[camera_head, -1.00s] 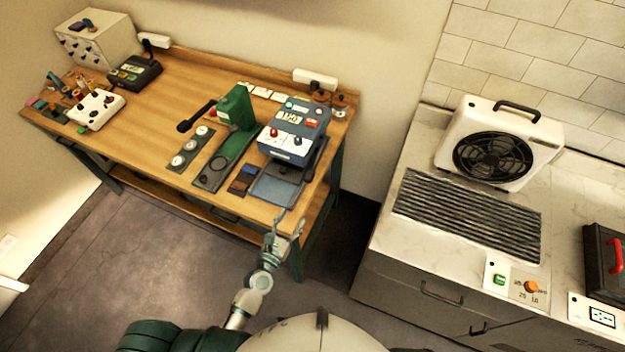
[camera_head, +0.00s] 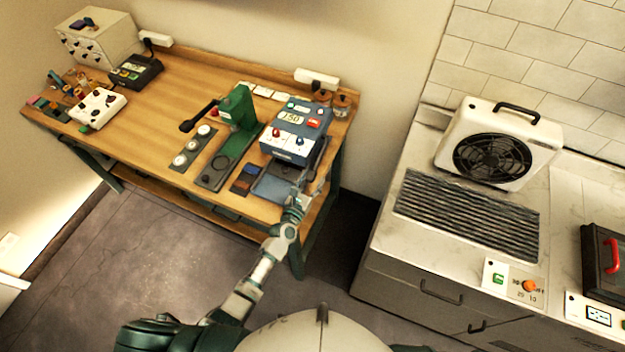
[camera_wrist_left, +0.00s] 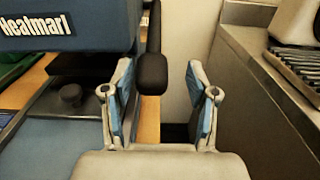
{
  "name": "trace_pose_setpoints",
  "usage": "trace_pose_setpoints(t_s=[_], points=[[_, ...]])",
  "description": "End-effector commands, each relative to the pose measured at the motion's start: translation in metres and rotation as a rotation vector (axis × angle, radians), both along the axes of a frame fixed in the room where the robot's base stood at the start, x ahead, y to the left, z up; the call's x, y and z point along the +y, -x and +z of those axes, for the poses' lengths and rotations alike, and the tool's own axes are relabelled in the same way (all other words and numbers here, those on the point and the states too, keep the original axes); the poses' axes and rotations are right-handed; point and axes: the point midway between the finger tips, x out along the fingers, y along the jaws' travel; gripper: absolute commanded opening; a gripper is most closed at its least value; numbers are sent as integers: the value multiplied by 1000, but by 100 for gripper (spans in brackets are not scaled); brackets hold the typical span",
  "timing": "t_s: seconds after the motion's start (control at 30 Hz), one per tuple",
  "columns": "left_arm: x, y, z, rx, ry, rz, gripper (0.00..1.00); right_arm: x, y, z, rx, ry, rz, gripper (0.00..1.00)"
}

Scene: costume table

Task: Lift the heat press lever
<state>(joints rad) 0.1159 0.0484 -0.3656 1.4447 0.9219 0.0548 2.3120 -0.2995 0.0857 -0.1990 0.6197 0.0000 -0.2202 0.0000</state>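The blue heat press (camera_head: 296,132) stands at the right end of the wooden table, above its flat blue lower plate (camera_head: 270,189). Its side with "Heatmart" lettering (camera_wrist_left: 65,22) fills the upper left of the left wrist view. The lever shows there as an upright black bar with a thick, rounded grip (camera_wrist_left: 152,75), just right of the press. My left gripper (camera_head: 306,178) is at the press's front right. In the left wrist view my gripper (camera_wrist_left: 160,78) is open, its blue-padded fingers on either side of the grip, with gaps visible. My right gripper is out of view.
A green press (camera_head: 238,108) with a black handle stands left of the heat press. Small jars (camera_head: 341,104) stand behind it. A counter (camera_head: 385,235) with a fan unit (camera_head: 497,150) is to the right, across a gap.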

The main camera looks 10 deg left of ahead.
Motion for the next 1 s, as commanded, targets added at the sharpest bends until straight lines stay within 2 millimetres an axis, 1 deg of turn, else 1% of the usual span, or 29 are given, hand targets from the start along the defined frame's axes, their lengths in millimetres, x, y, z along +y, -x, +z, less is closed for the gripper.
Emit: trace_pose_setpoints(t_s=[0.1,0.13,0.17,0.2,0.27,0.3,0.33,0.37,0.47,0.57,0.67,0.7,0.8,0.83,0.9,1.0], points=[[2,0,0,0,0,1,58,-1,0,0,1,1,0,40],[2,0,0,0,-1,1,53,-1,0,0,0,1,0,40],[1,0,0,0,-1,1,46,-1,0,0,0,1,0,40],[0,0,0,-1,-2,1,36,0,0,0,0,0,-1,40],[-2,0,0,-1,-4,2,21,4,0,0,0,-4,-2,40],[-2,0,0,-2,-6,3,11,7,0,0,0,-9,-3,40],[-2,-1,0,-2,-6,4,3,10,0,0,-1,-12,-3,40],[-1,-1,0,-2,-6,5,0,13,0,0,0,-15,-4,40],[-2,-1,1,-3,-7,7,0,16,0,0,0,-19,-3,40],[-1,-1,5,-4,-6,7,0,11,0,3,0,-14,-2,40],[-2,1,23,-6,-4,4,0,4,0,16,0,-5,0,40],[-3,1,33,-8,-1,4,0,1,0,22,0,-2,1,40],[-3,1,54,-10,1,4,0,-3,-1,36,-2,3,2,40],[-4,1,59,-10,3,4,0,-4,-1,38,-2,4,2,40],[-4,0,66,-10,3,6,0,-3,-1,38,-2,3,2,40],[-3,0,69,-11,-1,7,0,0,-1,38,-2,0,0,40]])
